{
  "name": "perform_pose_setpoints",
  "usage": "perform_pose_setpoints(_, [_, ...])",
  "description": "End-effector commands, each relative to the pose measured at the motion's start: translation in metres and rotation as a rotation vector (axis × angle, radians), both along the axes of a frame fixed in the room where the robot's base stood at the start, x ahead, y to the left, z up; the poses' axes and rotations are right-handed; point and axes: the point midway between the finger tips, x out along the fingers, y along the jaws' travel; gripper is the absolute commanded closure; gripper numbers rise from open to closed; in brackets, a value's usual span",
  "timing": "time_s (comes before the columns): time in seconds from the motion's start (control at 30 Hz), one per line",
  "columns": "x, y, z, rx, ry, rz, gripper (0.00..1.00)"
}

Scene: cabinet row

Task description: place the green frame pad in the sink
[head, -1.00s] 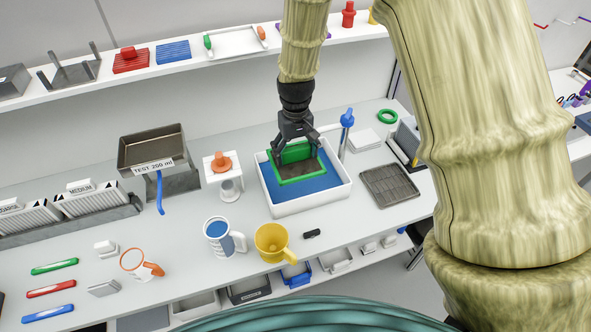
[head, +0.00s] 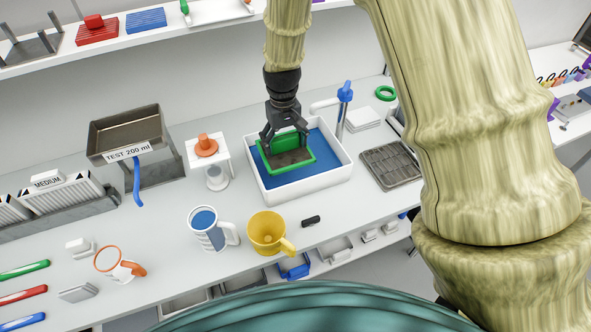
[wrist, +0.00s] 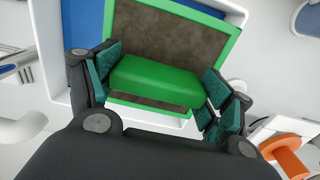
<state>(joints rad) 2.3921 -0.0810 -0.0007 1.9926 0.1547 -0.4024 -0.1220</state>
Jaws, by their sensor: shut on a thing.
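The green frame pad (head: 307,160) is a flat green-rimmed pad with a dark brown face and a green block-shaped grip. My gripper (head: 285,140) is shut on that grip, and the wrist view shows the green grip (wrist: 155,82) between the two fingers. The pad is over the left part of the sink (head: 322,192), a white basin with a blue inside. In the wrist view the pad's brown face (wrist: 165,40) and rim overlap the white sink edge. I cannot tell whether the pad touches the sink floor.
A blue-topped tap (head: 344,95) stands at the sink's back right. An orange-topped white stand (head: 207,150) is left of the sink. A yellow mug (head: 265,230) and a blue-and-white mug (head: 206,222) stand in front. A dark ribbed tray (head: 392,165) lies to the right.

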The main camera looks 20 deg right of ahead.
Motion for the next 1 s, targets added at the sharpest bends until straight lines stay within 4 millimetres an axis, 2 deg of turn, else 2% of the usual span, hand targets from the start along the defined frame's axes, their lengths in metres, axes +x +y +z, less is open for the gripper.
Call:
perform_pose_setpoints(0.17, [0.0, 0.0, -0.012, 0.0, 0.003, 0.0, 0.47])
perform_pose_setpoints(0.5, [-0.001, 0.0, -0.053, 0.0, 0.002, 0.0, 0.47])
perform_pose_setpoints(0.77, [0.0, 0.0, -0.066, 0.0, 0.001, 0.0, 0.47])
perform_pose_setpoints(1.0, [-0.001, 0.0, -0.091, 0.0, 0.003, 0.0, 0.47])
